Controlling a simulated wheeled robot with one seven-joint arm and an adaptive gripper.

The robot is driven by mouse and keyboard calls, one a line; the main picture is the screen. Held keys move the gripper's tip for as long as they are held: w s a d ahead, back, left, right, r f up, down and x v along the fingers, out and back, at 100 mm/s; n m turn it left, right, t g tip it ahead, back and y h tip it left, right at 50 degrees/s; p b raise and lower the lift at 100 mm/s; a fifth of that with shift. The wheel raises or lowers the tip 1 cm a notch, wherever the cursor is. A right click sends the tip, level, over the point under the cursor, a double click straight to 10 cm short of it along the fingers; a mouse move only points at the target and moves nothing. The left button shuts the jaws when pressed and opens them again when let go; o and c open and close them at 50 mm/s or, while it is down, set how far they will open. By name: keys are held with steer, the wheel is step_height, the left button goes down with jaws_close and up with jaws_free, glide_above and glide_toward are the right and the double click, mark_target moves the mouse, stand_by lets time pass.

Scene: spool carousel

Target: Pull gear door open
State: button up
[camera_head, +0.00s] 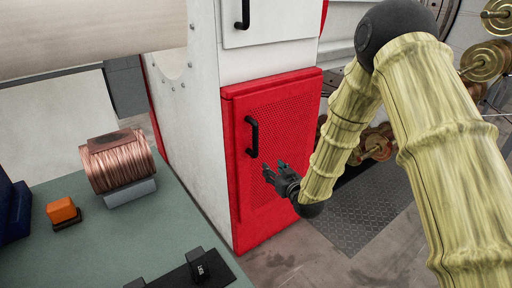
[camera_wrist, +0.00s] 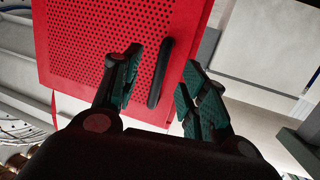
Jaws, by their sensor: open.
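The gear door (camera_head: 275,150) is a red panel with a perforated middle on the lower front of the white machine. It looks shut. Its black bar handle (camera_head: 252,136) stands upright near the door's left edge. My gripper (camera_head: 273,173) is in front of the door, to the right of and a little below the handle in the head view. In the wrist view the red door (camera_wrist: 120,50) fills the upper left, and the handle (camera_wrist: 160,72) shows between the two open fingers (camera_wrist: 160,85). The fingers are apart, and I see no contact with the handle.
A white panel with another black handle (camera_head: 242,14) is above the door. A green table (camera_head: 110,230) at lower left carries a copper spool (camera_head: 118,160) and an orange block (camera_head: 62,210). Brass spools (camera_head: 484,62) hang at right. Grey floor (camera_head: 285,258) lies before the door.

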steer(key=n+t+y, duration=0.1)
steer(key=t+y, duration=0.1)
glide_toward(257, 137)
steer(key=w, duration=0.1)
steer(key=x, duration=1)
steer(key=shift+a+b, duration=0.3)
jaws_close()
